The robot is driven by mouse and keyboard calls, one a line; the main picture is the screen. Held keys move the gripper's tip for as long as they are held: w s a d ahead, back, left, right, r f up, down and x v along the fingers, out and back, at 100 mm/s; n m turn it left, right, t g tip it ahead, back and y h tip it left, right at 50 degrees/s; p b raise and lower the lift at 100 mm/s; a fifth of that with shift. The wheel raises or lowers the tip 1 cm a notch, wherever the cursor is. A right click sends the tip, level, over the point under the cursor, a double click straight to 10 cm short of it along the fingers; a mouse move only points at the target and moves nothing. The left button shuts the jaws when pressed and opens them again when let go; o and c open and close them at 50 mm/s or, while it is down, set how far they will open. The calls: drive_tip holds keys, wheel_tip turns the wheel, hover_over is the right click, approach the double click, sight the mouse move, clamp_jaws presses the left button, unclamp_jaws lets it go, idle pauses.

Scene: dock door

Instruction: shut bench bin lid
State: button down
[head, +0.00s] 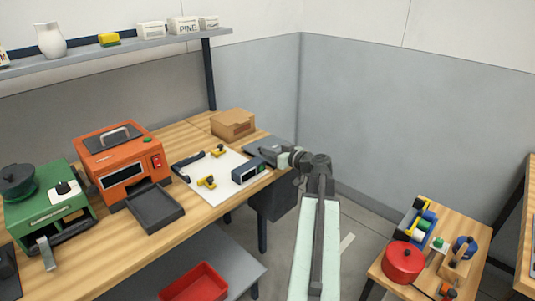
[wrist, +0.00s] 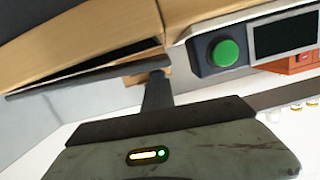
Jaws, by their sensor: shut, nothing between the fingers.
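The bench bin (head: 276,200) is a dark box under the right end of the workbench. A grey flat panel (head: 262,147) lies by the bench's right end, above the bin, and looks like its lid. My arm hides part of it, and I cannot tell its exact angle. My gripper (head: 285,160) is shut and empty, at the bench's right edge beside the panel. In the wrist view its narrow dark fingers (wrist: 158,92) are together, close to a thin dark edge (wrist: 90,76). I cannot tell whether they touch it.
On the bench are a white board (head: 212,168) with tools, a small device with a screen (head: 248,171), a cardboard box (head: 233,123) and an orange oven (head: 122,162). The device's green button (wrist: 225,52) shows in the wrist view. A low table with a red pot (head: 403,261) stands right.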

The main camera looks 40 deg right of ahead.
drive_tip(key=shift+w+a+r, duration=0.15)
drive_tip(key=shift+w, duration=0.2)
drive_tip(key=shift+r+p, duration=0.3)
drive_tip(key=shift+p, duration=0.1)
drive_tip(key=r+p, duration=0.2)
drive_tip(key=s+r+p, duration=0.1)
drive_tip(key=r+p, duration=0.1)
drive_tip(key=shift+r+p, duration=0.25)
drive_tip(key=shift+p, duration=0.15)
drive_tip(key=s, duration=0.9)
drive_tip(key=shift+s+d+r+p, duration=0.2)
drive_tip(key=shift+s+d+p, duration=0.1)
drive_tip(key=shift+s+d, duration=0.1)
